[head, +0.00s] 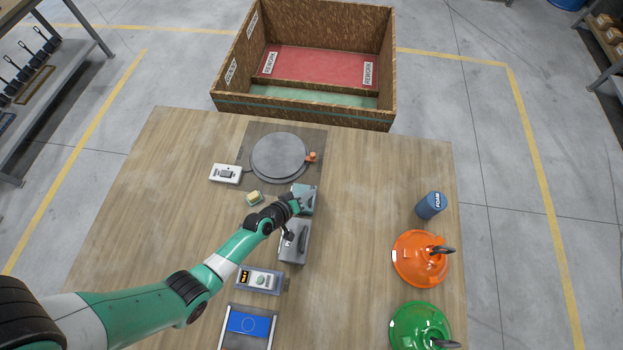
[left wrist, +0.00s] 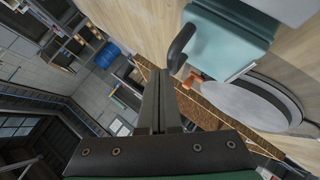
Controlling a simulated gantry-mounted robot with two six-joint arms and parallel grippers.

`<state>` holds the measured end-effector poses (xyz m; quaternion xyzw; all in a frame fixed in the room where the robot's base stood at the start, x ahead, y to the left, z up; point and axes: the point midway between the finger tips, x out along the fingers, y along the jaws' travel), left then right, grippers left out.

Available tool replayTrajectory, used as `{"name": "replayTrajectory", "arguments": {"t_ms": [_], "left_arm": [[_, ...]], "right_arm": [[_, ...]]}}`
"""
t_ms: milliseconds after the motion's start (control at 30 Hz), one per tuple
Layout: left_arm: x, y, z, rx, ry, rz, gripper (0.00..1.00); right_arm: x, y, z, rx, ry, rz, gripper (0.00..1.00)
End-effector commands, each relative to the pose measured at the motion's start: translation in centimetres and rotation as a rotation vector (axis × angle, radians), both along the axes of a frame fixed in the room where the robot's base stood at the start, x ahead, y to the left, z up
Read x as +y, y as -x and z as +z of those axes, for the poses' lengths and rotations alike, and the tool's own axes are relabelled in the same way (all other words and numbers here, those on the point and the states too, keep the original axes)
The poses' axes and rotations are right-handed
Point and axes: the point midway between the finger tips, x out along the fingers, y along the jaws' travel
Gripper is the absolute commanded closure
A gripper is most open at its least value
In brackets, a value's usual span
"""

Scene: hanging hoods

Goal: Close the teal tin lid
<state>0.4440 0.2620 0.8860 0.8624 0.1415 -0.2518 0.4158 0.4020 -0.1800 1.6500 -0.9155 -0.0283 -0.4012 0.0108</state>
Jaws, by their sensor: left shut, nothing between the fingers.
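The teal tin (head: 305,197) stands on the table just in front of the dark mat and the round grey plate. In the left wrist view the teal tin (left wrist: 232,42) fills the upper right, with a dark curved handle (left wrist: 180,48) at its left side. How far its lid stands open is hard to tell. My left gripper (head: 293,200) is at the tin's left side in the head view and partly covers it. Its fingers (left wrist: 160,95) are shut and empty, close to the handle; contact cannot be told. My right gripper is not in view.
A grey box with a dark handle (head: 294,242) stands just in front of the tin. A round grey turntable (head: 278,157) lies behind it, a yellow sponge (head: 254,198) to the left. Orange (head: 418,258) and green (head: 418,328) hoods and a blue can (head: 431,205) are right. The table's middle right is clear.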

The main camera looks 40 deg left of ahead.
Motion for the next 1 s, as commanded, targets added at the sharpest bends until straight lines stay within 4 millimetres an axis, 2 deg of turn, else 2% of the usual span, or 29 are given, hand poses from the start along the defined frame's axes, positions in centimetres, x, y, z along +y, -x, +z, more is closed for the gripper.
{"name": "replayTrajectory", "arguments": {"t_ms": [667, 767, 1000], "left_arm": [[0.1, 0.1, -0.1, 0.0, 0.001, 0.002, 1.0], [-0.1, 0.5, 0.8, 0.001, 0.001, 0.001, 1.0], [-1.3, 2.4, 4.7, 0.001, 0.001, -0.005, 1.0]], "right_arm": [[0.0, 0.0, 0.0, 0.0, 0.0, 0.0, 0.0], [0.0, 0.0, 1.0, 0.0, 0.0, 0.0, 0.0], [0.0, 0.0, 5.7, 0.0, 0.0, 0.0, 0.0]]}}
